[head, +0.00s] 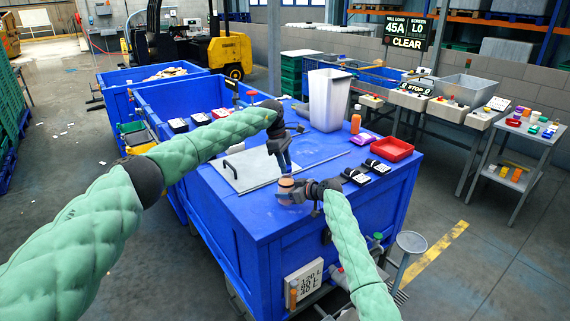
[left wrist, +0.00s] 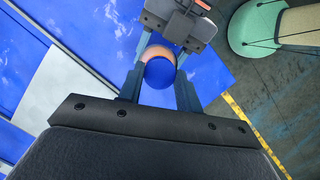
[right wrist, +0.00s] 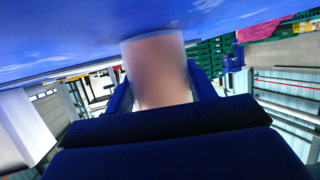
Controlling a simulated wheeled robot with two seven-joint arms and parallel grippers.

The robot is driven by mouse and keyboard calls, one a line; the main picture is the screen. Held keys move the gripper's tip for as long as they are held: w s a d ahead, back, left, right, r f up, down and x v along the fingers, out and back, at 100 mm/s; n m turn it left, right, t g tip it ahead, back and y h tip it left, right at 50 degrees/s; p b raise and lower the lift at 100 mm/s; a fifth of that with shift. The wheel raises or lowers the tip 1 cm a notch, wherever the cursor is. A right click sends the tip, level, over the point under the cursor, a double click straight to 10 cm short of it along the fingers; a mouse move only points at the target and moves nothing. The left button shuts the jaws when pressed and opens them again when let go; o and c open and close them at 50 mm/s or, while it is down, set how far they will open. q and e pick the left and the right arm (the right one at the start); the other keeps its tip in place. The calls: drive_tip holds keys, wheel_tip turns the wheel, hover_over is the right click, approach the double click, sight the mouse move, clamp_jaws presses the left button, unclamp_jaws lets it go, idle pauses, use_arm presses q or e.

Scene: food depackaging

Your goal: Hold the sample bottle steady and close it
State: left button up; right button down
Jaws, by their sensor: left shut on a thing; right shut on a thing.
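The sample bottle (head: 286,184), tan and round, is upright at the blue crate lid's front edge. My right gripper (head: 298,191) is shut on its side from the right. In the right wrist view the bottle (right wrist: 160,68) fills the space between the fingers, its base at or close to the blue surface. My left gripper (head: 285,167) points down from above the bottle. In the left wrist view its fingers are shut on a round blue cap (left wrist: 159,73), with the tan bottle (left wrist: 157,51) just beyond it. Whether the cap is seated on the bottle cannot be told.
A pale board (head: 250,172) lies left of the bottle. A grey-white bin (head: 328,100), an orange bottle (head: 356,119), a red tray (head: 392,149) and black-and-white pads (head: 366,170) are behind and to the right. The blue surface between the bottle and the bin is mostly clear.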

use_arm(q)
drive_tip(key=m+g+y, duration=0.1)
drive_tip(key=m, duration=0.4)
drive_tip(key=shift+w, duration=0.2)
drive_tip(key=m, duration=0.4)
drive_tip(key=shift+g+y, duration=0.3)
drive_tip(key=shift+y, duration=0.1)
drive_tip(key=m, duration=0.3)
drive_tip(key=shift+w+d+m+y, duration=0.1)
drive_tip(key=shift+m+y, duration=0.3)
drive_tip(key=m+y, duration=0.1)
drive_tip(key=m, duration=0.4)
drive_tip(key=shift+d, duration=0.1)
drive_tip(key=o, duration=0.9)
drive_tip(key=shift+o, duration=0.2)
drive_tip(key=shift+d, duration=0.1)
